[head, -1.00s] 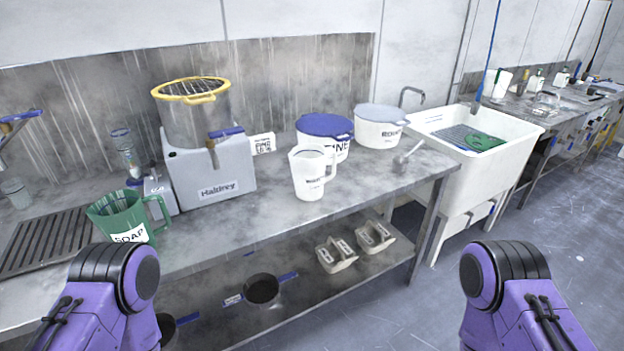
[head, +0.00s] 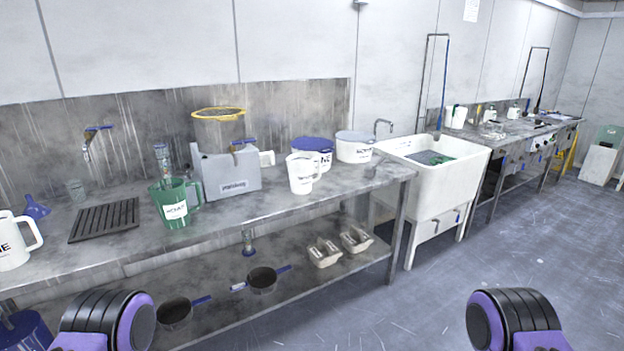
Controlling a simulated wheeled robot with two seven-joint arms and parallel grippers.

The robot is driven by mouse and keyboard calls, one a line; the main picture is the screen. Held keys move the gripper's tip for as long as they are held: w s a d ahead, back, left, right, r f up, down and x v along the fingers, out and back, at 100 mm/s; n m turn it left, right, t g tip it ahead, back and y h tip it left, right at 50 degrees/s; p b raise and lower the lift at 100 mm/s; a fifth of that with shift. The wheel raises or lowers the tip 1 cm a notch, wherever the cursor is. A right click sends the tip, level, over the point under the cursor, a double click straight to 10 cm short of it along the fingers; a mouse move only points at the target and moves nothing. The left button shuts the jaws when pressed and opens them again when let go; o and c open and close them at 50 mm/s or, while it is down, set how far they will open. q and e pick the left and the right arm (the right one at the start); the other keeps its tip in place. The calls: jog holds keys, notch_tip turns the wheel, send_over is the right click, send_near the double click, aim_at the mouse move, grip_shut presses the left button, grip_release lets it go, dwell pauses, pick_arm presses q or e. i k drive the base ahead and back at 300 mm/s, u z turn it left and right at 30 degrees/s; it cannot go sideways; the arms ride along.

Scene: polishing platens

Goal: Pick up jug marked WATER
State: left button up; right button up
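Another white jug (head: 12,243) at the left edge shows label letters ending in NE. I cannot make out the word WATER on any jug. Neither gripper is in view; only purple and black parts of my arms show at the bottom.
The steel bench (head: 250,212) also carries a grey machine with a yellow-rimmed clear vessel (head: 219,130), a blue-lidded tub (head: 312,146), a white tub (head: 354,151) and a black grate (head: 105,219). A white sink (head: 440,180) stands right. Floor at right is clear.

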aim_at(299, 166)
jog(key=z, duration=0.65)
jog(key=i, duration=0.55)
jog(key=z, duration=0.65)
jog(key=i, duration=0.85)
jog(key=u, duration=0.3)
